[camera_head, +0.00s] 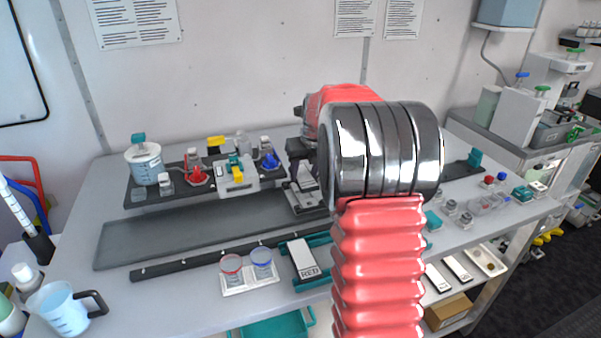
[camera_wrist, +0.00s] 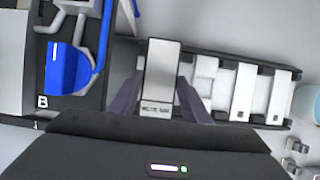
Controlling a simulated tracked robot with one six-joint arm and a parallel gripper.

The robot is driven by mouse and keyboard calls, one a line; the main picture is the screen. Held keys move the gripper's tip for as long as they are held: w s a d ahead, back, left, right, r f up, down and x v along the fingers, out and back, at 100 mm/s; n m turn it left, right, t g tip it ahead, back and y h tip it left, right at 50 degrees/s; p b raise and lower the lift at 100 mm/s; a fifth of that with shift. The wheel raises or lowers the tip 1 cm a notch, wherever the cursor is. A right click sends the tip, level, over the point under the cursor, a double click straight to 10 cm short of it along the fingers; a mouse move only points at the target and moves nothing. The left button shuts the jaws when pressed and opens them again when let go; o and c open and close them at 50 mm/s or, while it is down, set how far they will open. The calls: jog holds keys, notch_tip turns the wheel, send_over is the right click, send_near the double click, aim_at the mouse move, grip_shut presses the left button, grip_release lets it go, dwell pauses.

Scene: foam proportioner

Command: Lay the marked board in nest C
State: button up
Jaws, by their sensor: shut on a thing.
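The board (camera_wrist: 158,75) is a pale, narrow plate with small dark lettering near its lower end, too small to read surely. My gripper (camera_wrist: 158,100) is shut on it, with one dark finger along each side. In the head view my gripper (camera_head: 300,150) is largely hidden by my own arm, above the dark panel. A dark rack (camera_wrist: 222,95) with pale crosspieces lies behind and right of the board in the wrist view. No letter C is readable, so I cannot tell which place is nest C.
A blue knob (camera_wrist: 66,70) marked B stands left of the board. In the head view, a board lettered RED (camera_head: 304,258) lies in a teal holder, beside two cups (camera_head: 247,268). A jug (camera_head: 67,308) stands at the front left. The grey mat (camera_head: 180,235) is mostly bare.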

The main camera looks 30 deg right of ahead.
aim_at(306, 180)
jog(key=shift+f, duration=1.95)
jog(key=shift+s, duration=0.2)
jog(key=shift+f, duration=0.5)
jog(key=o, duration=1.1)
jog(key=shift+o, duration=0.6)
jog(key=o, duration=0.3)
jog(key=shift+s, duration=0.1)
